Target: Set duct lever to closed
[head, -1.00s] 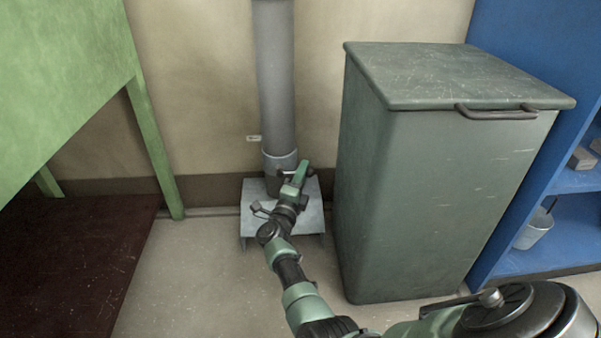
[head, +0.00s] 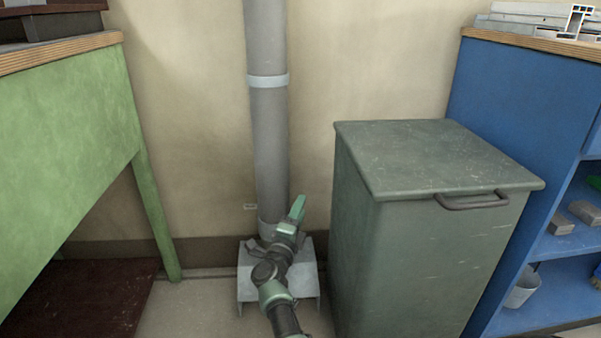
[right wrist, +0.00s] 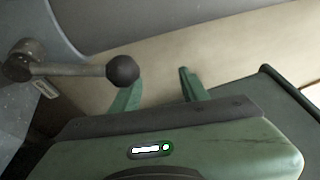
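The grey duct (head: 268,140) runs down the wall to a grey stand (head: 248,288). The duct lever (right wrist: 68,69) shows in the right wrist view as a metal arm with a black ball knob (right wrist: 122,70), reaching right from a pivot on the duct. In the head view I cannot make the lever out behind my right arm. My right gripper (head: 298,208) is at the duct's lower end, fingers upward. In the right wrist view its fingers (right wrist: 160,88) are apart with nothing between them. The knob overlaps the left finger; I cannot tell whether they touch. My left gripper is out of view.
A lidded grey-green bin (head: 425,240) stands close to the right of the duct. A green bench (head: 75,150) is on the left and a blue shelf unit (head: 500,95) on the right. A small pale tag (head: 250,206) is on the wall beside the duct.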

